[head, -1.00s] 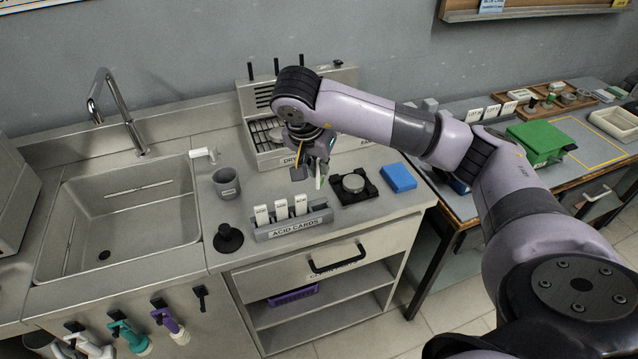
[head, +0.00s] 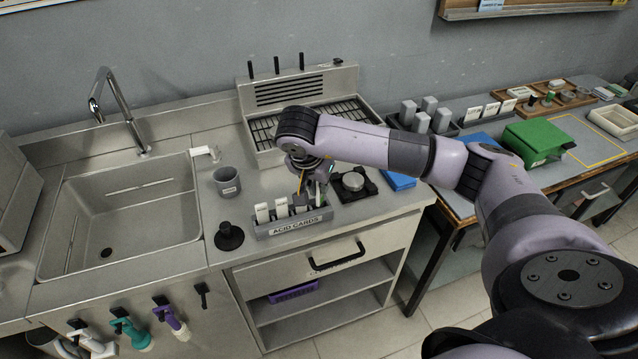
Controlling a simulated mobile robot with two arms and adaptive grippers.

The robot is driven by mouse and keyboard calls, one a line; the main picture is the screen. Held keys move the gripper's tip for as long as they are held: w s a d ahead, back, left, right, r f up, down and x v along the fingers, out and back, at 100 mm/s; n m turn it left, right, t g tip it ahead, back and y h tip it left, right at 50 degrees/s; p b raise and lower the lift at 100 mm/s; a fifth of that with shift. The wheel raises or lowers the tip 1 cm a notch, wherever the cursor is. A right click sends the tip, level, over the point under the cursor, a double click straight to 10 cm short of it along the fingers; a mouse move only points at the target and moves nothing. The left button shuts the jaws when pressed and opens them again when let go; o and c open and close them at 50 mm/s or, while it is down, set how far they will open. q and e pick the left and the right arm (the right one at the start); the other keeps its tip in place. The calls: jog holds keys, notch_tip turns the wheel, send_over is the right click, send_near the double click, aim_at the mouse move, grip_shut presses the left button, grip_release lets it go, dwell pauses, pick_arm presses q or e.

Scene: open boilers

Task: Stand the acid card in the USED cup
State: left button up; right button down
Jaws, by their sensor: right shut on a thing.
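The grey cup (head: 227,184) with a small label stands on the counter right of the sink. The label is too small to read. The ACID CARDS rack (head: 290,228) is in front and to the right of it, with white cards (head: 262,212) upright in it. My right gripper (head: 311,197) is low at the rack's right end, shut on a thin card with white and green on it (head: 320,198). The fingers partly hide this card, and I cannot tell whether its lower end is in the rack. My left gripper is out of view.
A black knob-like stand (head: 228,237) is left of the rack. A black scale-like device (head: 353,184) is close to the gripper's right. The drying rack (head: 262,128) is behind my arm. Open counter lies between cup and rack.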

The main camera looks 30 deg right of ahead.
jog(key=shift+f, duration=0.35)
jog(key=c, duration=1.7)
grip_release()
jog(key=shift+r, duration=0.1)
jog(key=shift+r+p, duration=0.4)
jog(key=shift+r, duration=0.1)
jog(key=shift+b+v, duration=0.65)
jog(key=shift+v, duration=5.4)
jog(key=shift+w, duration=0.1)
